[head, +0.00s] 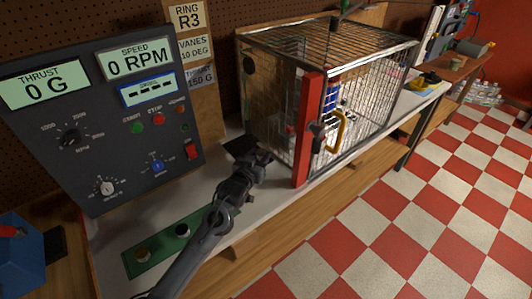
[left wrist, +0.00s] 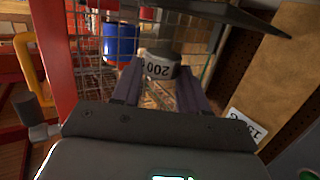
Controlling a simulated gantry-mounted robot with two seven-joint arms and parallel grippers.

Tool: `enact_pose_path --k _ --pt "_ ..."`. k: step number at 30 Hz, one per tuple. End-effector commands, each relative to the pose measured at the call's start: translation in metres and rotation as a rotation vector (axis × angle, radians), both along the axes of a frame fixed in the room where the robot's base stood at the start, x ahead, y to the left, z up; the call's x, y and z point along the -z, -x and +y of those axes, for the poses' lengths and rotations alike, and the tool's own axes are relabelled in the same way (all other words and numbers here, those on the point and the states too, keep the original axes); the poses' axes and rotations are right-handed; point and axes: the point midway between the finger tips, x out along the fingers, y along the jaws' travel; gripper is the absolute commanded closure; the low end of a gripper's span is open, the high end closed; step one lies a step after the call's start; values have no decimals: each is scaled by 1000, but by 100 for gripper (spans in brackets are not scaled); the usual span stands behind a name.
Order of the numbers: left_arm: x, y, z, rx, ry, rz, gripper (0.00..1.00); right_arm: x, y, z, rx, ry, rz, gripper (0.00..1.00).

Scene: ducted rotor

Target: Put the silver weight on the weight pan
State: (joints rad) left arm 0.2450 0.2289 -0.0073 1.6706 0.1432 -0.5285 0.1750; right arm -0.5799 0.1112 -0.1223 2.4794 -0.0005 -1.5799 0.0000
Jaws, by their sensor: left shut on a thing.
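My left gripper (head: 262,158) is shut on a grey, silver-looking weight (left wrist: 160,66) whose pale band reads 200. In the left wrist view the weight sits between the two fingertips (left wrist: 160,88). In the head view the gripper hides most of it. A flat black plate, seemingly the weight pan (head: 238,146), lies just beyond the gripper, beside the cage. A dark flat edge, likely the same pan, crosses the top of the left wrist view (left wrist: 240,17). I cannot tell whether weight and pan touch. My right gripper is not in view.
The wire cage (head: 365,95) with its red door post (head: 308,130) and yellow handle (head: 336,132) stands close right of the gripper. The control panel (head: 100,110) is at left. A green tray (head: 160,246) holds a brass-coloured weight (head: 143,255) and a dark round spot.

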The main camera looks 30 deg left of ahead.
Motion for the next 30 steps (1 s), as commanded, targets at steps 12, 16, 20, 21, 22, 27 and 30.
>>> enact_pose_path --k 12,16,20,21,22,27,30 --pt "-47 -10 60 -56 1 1 94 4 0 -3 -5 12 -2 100" --pt "-30 -11 61 -56 1 3 94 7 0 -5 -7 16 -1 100" --pt "-17 -11 61 -57 1 1 94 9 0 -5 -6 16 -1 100" --pt "-15 -11 61 -57 1 0 94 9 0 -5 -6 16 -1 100" --pt "-14 -11 61 -57 0 -1 94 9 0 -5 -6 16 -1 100" --pt "3 -11 60 -57 1 1 94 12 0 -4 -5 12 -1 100" --pt "18 -11 60 -56 0 2 94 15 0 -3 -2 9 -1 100"
